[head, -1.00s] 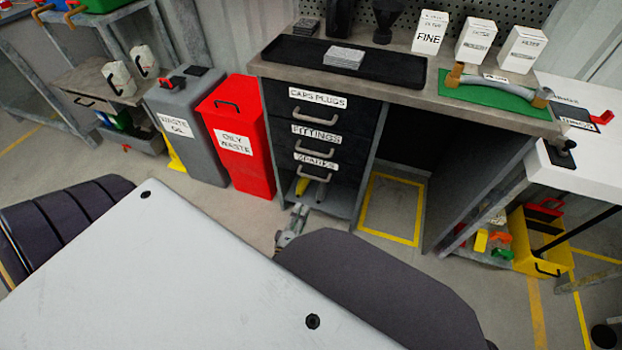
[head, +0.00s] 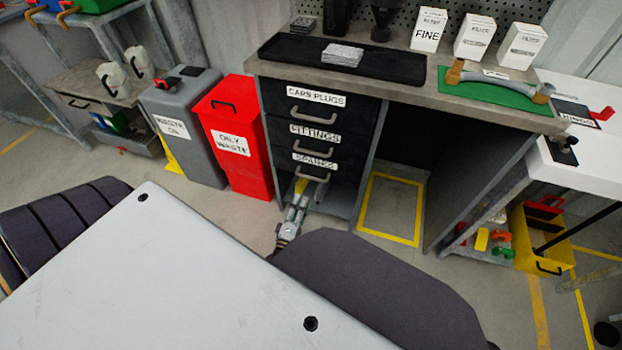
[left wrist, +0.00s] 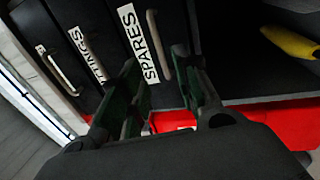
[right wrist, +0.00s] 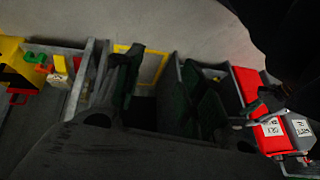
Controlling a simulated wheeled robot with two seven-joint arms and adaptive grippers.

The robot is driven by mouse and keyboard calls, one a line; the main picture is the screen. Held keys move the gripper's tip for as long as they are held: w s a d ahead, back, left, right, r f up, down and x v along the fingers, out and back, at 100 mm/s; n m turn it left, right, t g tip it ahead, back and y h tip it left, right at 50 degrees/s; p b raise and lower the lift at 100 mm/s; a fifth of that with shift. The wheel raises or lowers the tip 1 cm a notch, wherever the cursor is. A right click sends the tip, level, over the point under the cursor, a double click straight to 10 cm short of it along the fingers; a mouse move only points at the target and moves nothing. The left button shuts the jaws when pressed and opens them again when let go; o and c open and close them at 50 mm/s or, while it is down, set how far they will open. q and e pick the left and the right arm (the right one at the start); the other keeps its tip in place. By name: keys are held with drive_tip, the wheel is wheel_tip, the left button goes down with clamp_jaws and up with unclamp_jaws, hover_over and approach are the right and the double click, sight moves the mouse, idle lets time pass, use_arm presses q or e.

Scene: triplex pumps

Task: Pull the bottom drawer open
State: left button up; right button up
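The bottom drawer (head: 342,168), labelled SPARES, is closed at the bottom of a stack of three black drawers in the head view. Its grey bar handle (head: 313,177) is just beyond my left gripper (head: 302,196). In the left wrist view the SPARES drawer (left wrist: 128,22) and its handle (left wrist: 158,48) lie ahead, the handle between the lines of the two fingers. My left gripper (left wrist: 165,95) is open, and I cannot tell whether it touches the handle. My right gripper (right wrist: 165,95) is open and empty in the right wrist view, hidden in the head view.
Drawers labelled CAPS PLUGS (head: 318,90) and FITTINGS (head: 314,125) above are closed. A red oily-waste bin (head: 238,170) stands just left of the cabinet. A yellow object (left wrist: 290,43) lies under the drawers. Yellow-marked floor (head: 390,205) to the right is clear.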

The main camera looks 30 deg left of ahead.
sight(311, 177)
use_arm(q)
drive_tip(key=b+x, duration=0.2)
drive_tip(key=x, duration=0.8)
drive_tip(key=shift+w+a, duration=0.1)
drive_tip(key=shift+w, duration=0.3)
drive_tip(key=shift+w+r, duration=0.15)
drive_tip(key=shift+w, duration=0.05)
use_arm(e)
drive_tip(key=shift+m+t+y, duration=0.3)
drive_tip(key=shift+t+y, duration=0.1)
drive_tip(key=shift+t, duration=0.1)
drive_tip(key=f, duration=0.2)
drive_tip(key=a+f, duration=0.1)
drive_tip(key=f, duration=0.2)
drive_tip(key=shift+w+f, duration=0.15)
use_arm(q)
drive_tip(key=shift+c, duration=0.2)
clamp_jaws()
use_arm(e)
drive_tip(key=shift+r, duration=0.2)
